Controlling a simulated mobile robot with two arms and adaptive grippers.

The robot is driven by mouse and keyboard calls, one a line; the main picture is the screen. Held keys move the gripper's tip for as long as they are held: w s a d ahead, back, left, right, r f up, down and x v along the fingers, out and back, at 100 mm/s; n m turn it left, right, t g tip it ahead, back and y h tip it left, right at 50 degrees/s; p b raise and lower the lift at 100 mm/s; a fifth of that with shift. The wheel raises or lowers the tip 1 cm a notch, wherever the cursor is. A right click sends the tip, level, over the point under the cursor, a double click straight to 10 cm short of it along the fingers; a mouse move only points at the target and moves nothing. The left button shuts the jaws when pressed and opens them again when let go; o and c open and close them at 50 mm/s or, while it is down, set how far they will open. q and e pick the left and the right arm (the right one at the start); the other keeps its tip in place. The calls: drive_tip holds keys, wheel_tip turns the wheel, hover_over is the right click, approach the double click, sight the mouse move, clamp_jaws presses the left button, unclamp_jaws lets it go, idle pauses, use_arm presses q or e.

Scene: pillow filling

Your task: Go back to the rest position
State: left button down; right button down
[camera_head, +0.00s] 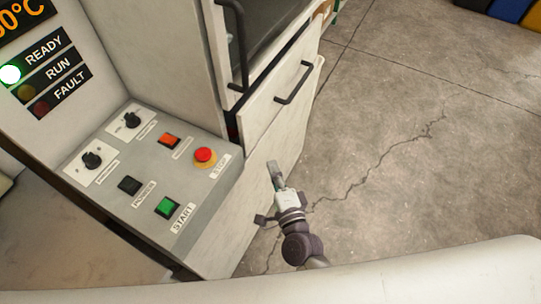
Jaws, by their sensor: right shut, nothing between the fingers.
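My right gripper (273,169) is shut and empty, reaching up from the bottom middle of the view. Its fingertips are in front of the pale side of the machine, to the right of the control panel (150,187). The fingers appear apart from the panel's buttons; I cannot tell how far they are from the machine's side. My left gripper is not in view.
The panel has a red stop button (205,156), a green start button (167,207), an orange button (169,141) and knobs. The READY light (11,73) is lit green. A drawer handle (294,84) sticks out behind. Cracked concrete floor (430,170) lies open to the right.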

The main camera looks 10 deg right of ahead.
drive_tip(key=s+d+f+n+g, duration=0.2)
drive_tip(key=s+f+n+g, duration=0.15)
drive_tip(key=f, duration=0.55)
drive_tip(key=s+d+f+n+g, duration=0.1)
drive_tip(key=s+f+n+g, duration=0.15)
drive_tip(key=s+f, duration=0.45)
drive_tip(key=s+d+f+n+g, duration=0.2)
drive_tip(key=f+n, duration=0.2)
drive_tip(key=f, duration=0.7)
drive_tip(key=s+d+f+n+g+h, duration=0.1)
drive_tip(key=s+d+f+n+g, duration=0.1)
drive_tip(key=s, duration=0.6)
drive_tip(key=s+d+f+n+g+h, duration=0.1)
drive_tip(key=s+d+f+n+g, duration=0.2)
drive_tip(key=s+d+f, duration=0.4)
drive_tip(key=s+d+f+n+g+h, duration=0.1)
drive_tip(key=s+d+f+n+g, duration=0.2)
drive_tip(key=s+f, duration=0.5)
drive_tip(key=shift+s+d+f+g, duration=0.15)
drive_tip(key=shift+s+d+g, duration=0.15)
drive_tip(key=shift+s+d, duration=0.65)
